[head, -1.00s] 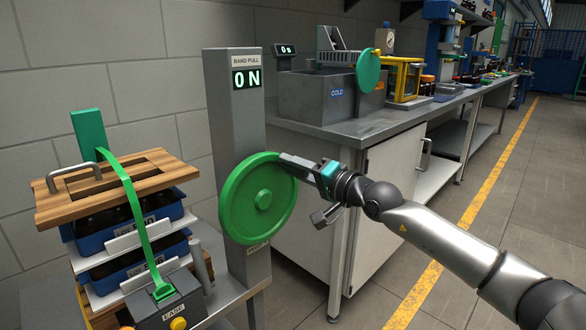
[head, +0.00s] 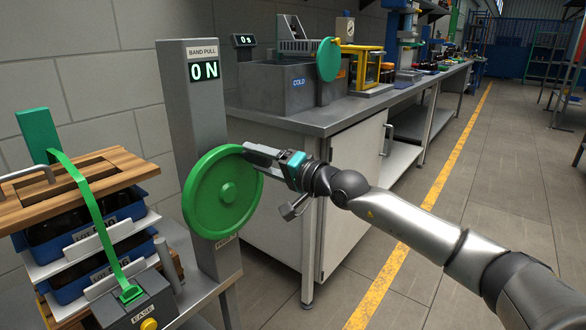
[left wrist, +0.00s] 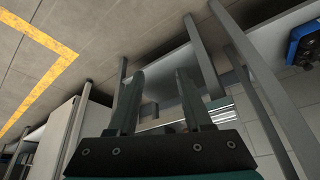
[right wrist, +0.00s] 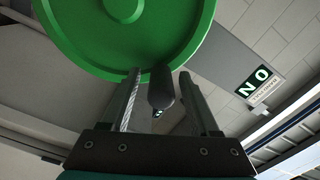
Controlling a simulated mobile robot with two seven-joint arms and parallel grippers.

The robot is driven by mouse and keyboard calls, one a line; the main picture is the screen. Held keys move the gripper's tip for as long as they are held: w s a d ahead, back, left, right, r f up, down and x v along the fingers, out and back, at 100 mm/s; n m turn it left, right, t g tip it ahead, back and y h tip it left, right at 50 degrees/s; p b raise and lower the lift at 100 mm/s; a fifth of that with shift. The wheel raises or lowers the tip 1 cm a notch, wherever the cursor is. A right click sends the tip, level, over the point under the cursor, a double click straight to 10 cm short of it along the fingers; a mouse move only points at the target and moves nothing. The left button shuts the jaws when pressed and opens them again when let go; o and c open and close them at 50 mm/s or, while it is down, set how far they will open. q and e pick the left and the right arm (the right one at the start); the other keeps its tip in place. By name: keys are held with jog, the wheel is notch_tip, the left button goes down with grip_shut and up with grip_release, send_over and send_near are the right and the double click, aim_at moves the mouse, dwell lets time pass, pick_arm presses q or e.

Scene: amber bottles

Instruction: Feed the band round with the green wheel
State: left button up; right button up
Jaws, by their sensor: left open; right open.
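The green wheel (head: 226,196) is on a grey post (head: 190,105) whose display reads 0 N. My right gripper (head: 252,152) is at the wheel's upper right rim. In the right wrist view the wheel (right wrist: 128,30) fills the top, and a dark grey peg (right wrist: 161,90) stands between the open fingers (right wrist: 163,105); contact cannot be told. The green band (head: 92,205) runs from a green block (head: 40,135) over a wooden lid (head: 125,172) to the box marked EASE (head: 145,308). My left gripper shows only in its wrist view (left wrist: 160,95), open and empty.
Blue crates (head: 125,208) of dark bottles are stacked under the lid. A bench (head: 345,112) with a grey tank marked COLD (head: 285,90) stands behind the wheel. The floor (head: 480,180) at the right is clear. A metal frame shows beyond my left fingers.

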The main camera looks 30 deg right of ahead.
jog(key=shift+p+v, duration=1.05)
jog(key=shift+v, duration=2.55)
pick_arm(q)
jog(key=s+f+g+p, duration=0.2)
jog(key=s+f+p, duration=0.1)
jog(key=f, duration=0.9)
jog(key=shift+a, duration=0.2)
pick_arm(e)
jog(key=v, duration=0.7)
jog(key=shift+r, duration=0.15)
jog(key=shift+s+a, duration=0.1)
